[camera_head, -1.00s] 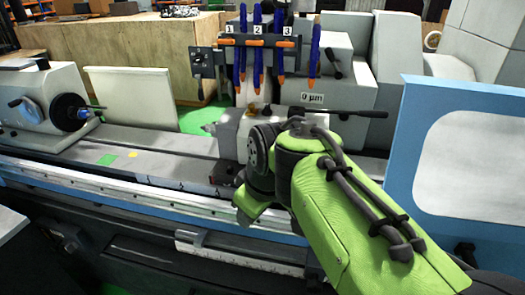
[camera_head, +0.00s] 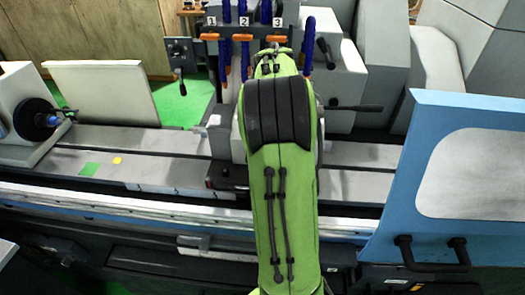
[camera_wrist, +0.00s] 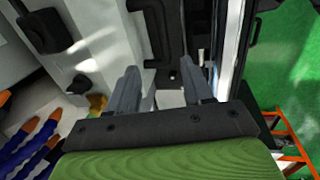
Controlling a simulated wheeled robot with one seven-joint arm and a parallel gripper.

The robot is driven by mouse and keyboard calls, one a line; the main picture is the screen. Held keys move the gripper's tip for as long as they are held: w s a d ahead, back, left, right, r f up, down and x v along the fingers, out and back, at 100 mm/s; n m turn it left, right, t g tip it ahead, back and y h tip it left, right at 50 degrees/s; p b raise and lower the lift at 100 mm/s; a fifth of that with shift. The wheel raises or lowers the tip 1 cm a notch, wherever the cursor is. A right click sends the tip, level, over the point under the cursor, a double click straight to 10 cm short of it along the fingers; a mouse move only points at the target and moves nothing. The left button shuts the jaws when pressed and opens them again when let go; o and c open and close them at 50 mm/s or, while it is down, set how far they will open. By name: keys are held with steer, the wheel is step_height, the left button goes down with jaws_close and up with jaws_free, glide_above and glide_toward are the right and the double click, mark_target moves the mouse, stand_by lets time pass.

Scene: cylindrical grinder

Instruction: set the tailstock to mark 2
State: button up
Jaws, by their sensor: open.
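The tailstock appears to be the light grey block (camera_head: 222,142) on the machine bed, mostly hidden behind my green arm. A black lever (camera_head: 355,107) sticks out to the right of the arm, by this block. A small dark block (camera_head: 227,175) sits at its front foot. The marks on the bed front are too small or covered to read. My gripper (camera_wrist: 161,88) shows in the wrist view with two grey fingers apart and nothing clearly between them. Beyond the fingers is a black handle-like part (camera_wrist: 165,40). My gripper is hidden behind the arm in the head view.
Blue hoses with orange fittings (camera_head: 243,55) hang under labels 1, 2 and 3, close to my arm. A light workhead with a dark chuck (camera_head: 35,120) stands at left. A blue door panel (camera_head: 408,170) stands at right.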

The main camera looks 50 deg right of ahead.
steer(key=f, duration=0.4)
steer(key=d+f, duration=0.1)
steer(key=f, duration=0.4)
steer(key=w+d+f, duration=0.1)
steer(key=f, duration=0.4)
steer(key=shift+f, duration=0.15)
steer(key=shift+w+d+f, duration=0.1)
steer(key=shift+w+f, duration=0.05)
steer(key=shift+f, duration=0.25)
jaws_close()
